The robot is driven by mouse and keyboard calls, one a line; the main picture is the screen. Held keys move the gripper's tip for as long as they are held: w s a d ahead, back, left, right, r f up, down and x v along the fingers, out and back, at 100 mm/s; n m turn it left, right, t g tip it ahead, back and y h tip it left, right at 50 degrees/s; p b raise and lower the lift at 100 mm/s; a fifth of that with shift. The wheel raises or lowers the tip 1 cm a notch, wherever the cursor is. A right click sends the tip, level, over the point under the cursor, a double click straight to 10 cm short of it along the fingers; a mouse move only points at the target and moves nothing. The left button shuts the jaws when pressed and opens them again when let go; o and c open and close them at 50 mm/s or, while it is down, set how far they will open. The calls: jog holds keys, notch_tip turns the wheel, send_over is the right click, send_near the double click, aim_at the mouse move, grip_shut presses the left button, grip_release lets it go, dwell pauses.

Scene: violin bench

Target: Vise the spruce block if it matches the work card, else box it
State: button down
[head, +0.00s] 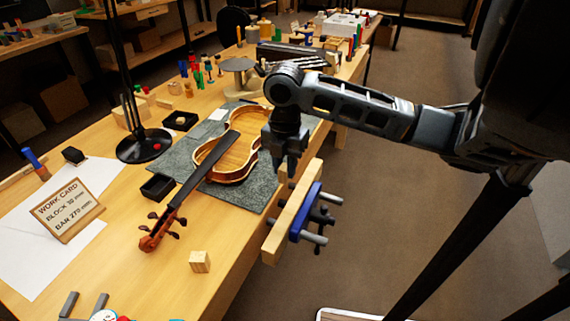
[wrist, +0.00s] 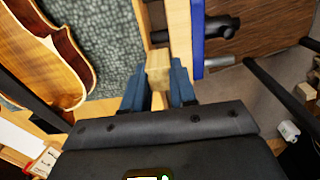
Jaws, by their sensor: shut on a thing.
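My gripper (head: 284,165) points down at the bench's right edge, above the vise (head: 297,215) with its wooden jaw and blue plate. In the wrist view my gripper (wrist: 158,90) is shut on a pale wood block (wrist: 158,68), held between the blue fingers beside the vise's wooden jaw (wrist: 180,25). The head view does not clearly show this held block. Another pale wood block (head: 200,261) lies on the bench near the front. The work card (head: 68,209) stands at left; it seems to read "BLOCK 30 mm" and "BAR 270 mm", the small print unclear.
A violin (head: 232,157) lies on a grey mat (head: 262,191), left of my gripper. Two small black trays (head: 157,187) (head: 180,121) and a lamp base (head: 144,146) stand on the bench. Bare bench lies around the loose block.

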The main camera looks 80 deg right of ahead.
aim_at(285, 177)
jog(key=shift+f+b, duration=1.25)
jog(key=shift+f, duration=0.6)
jog(key=shift+f+b, duration=1.7)
dwell(0.6)
jog(key=shift+r, duration=0.2)
jog(key=shift+r+p, duration=1.1)
jog(key=shift+r, duration=0.15)
jog(key=shift+f+b, duration=1)
jog(key=shift+b, duration=0.05)
dwell(1.4)
